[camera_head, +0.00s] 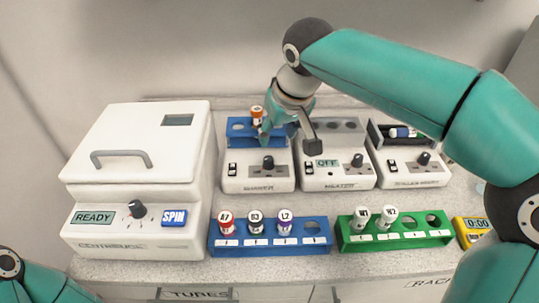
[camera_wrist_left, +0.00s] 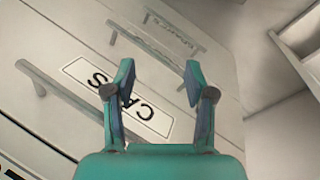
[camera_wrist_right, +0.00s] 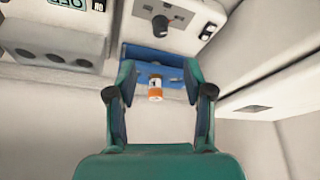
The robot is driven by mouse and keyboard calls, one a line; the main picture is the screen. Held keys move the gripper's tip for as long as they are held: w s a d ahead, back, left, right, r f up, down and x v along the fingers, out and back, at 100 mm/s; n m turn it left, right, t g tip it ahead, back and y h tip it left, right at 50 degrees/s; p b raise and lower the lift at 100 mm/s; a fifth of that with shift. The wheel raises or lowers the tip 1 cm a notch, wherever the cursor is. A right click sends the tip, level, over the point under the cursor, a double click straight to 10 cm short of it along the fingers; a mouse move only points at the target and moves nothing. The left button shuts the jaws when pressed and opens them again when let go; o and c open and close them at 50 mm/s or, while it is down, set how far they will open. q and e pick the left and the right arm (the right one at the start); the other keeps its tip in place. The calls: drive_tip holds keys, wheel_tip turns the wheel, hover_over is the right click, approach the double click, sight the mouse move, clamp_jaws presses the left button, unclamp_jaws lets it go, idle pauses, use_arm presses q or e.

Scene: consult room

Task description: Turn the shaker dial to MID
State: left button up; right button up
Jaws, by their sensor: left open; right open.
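The shaker (camera_head: 258,180) is the left one of three small white devices at the back. Its black dial (camera_head: 268,163) sits on the front panel beside a black switch (camera_head: 233,169); the dial setting is too small to read. The dial also shows in the right wrist view (camera_wrist_right: 160,26). A blue rack (camera_head: 238,129) on the shaker holds an orange-capped tube (camera_head: 257,115). My right gripper (camera_head: 289,137) is open and empty, above the shaker's right side and the heater's left side, apart from the dial.
The heater (camera_head: 335,179), its display reading OFF, stands right of the shaker, with another device (camera_head: 413,179) beyond. A centrifuge (camera_head: 138,165) stands left. A blue rack (camera_head: 270,244) and a green rack (camera_head: 395,240) with tubes stand in front. A yellow timer (camera_head: 470,230) is at right.

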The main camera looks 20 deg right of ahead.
sight(269, 159)
drive_tip(key=x, duration=1.1)
drive_tip(key=shift+w+f, duration=0.1)
drive_tip(key=shift+f, duration=0.25)
drive_tip(key=shift+c, duration=0.2)
